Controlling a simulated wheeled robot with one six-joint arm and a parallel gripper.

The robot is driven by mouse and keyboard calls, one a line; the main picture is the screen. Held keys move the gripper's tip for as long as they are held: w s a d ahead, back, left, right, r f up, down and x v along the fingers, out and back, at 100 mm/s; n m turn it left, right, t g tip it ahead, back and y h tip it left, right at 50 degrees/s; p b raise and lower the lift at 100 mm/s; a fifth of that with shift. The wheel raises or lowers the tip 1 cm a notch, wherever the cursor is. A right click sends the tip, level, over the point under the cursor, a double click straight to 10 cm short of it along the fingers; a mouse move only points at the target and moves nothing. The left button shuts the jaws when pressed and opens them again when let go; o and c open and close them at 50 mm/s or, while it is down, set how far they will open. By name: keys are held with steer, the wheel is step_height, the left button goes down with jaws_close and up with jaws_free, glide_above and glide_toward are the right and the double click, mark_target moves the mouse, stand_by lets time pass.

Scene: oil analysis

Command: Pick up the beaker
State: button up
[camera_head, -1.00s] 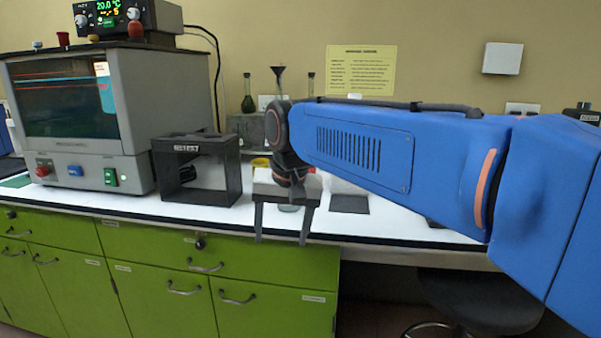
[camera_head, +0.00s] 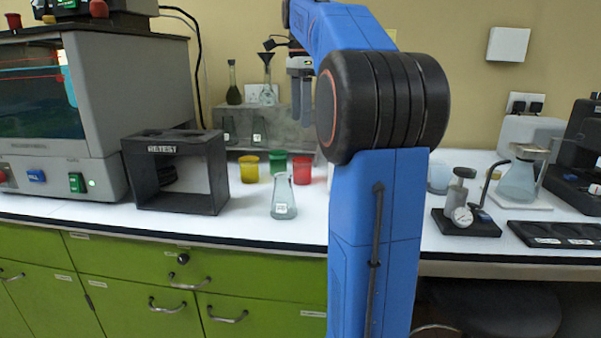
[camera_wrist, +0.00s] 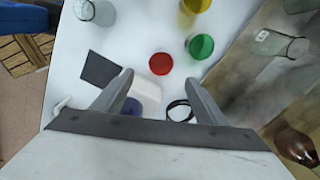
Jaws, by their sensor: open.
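A clear conical glass vessel (camera_head: 284,198) with a white label stands upright on the white bench top, near its front edge. It appears to show also at the top left of the wrist view (camera_wrist: 95,10). A low clear glass (camera_head: 438,176), partly hidden by my arm, stands farther right. I cannot tell which one the task calls the beaker. My gripper (camera_head: 301,122) is open and empty, pointing down above the back of the bench. In the wrist view its fingers (camera_wrist: 155,86) are spread with nothing held between them.
Yellow (camera_head: 249,168), green (camera_head: 278,163) and red (camera_head: 302,168) cups stand behind the conical vessel. A black open frame (camera_head: 210,200) stands to its left. A gauge device (camera_head: 462,218) and a flask on a stand (camera_head: 520,180) are at right. A grey shelf (camera_head: 283,140) is behind.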

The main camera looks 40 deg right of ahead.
glide_toward(302, 169)
steer(key=f, duration=0.2)
steer(key=w+d+f, duration=0.1)
steer(key=f, duration=0.1)
steer(key=w+f, duration=0.1)
steer(key=shift+w+d+f, duration=0.1)
steer(key=shift+d+f, duration=0.15)
steer(key=shift+f, duration=0.15)
steer(key=shift+d+f, duration=0.15)
steer(key=shift+f, duration=1.25)
steer(key=shift+d+f, duration=0.1)
steer(key=shift+f, duration=1.25)
steer(key=shift+c, duration=0.6)
steer(key=c, duration=1)
